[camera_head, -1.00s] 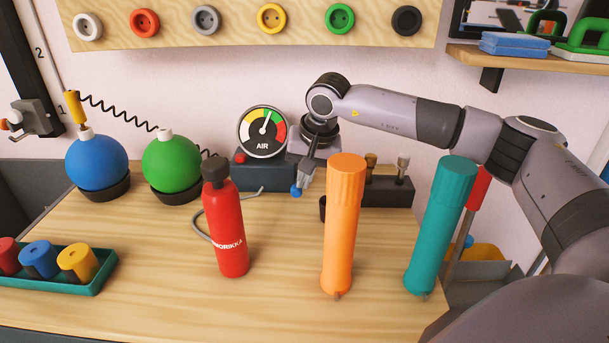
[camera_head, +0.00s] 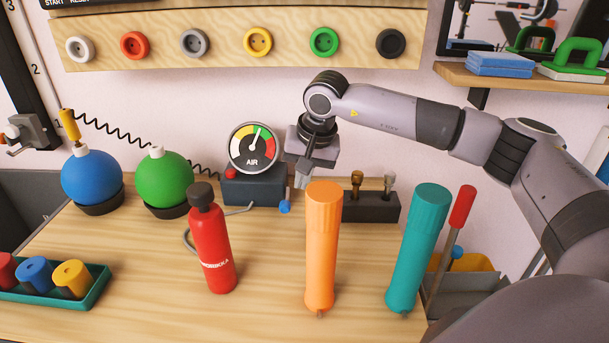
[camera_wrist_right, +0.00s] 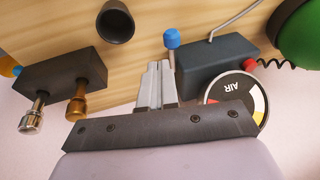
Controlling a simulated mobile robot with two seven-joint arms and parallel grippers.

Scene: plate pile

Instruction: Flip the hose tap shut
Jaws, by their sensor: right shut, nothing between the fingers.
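The hose tap shows as a small blue-capped lever (camera_head: 285,207) beside the dark air box (camera_head: 252,191), from which a grey hose (camera_head: 239,210) runs behind the red bottle. In the right wrist view the blue cap (camera_wrist_right: 171,38) stands on a short grey stem just beyond my fingertips. My right gripper (camera_head: 300,183) points down just above and right of the blue cap. Its fingers (camera_wrist_right: 158,66) are together with nothing between them. I cannot tell whether they touch the lever's stem. My left gripper is not in view.
An orange cylinder (camera_head: 322,250), a teal cylinder (camera_head: 417,250) and a red bottle (camera_head: 212,245) stand in front. A dark block with metal fittings (camera_head: 370,208) sits right of the gripper. Blue (camera_head: 92,177) and green (camera_head: 165,178) balls stand left. Bare wood lies between bottle and orange cylinder.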

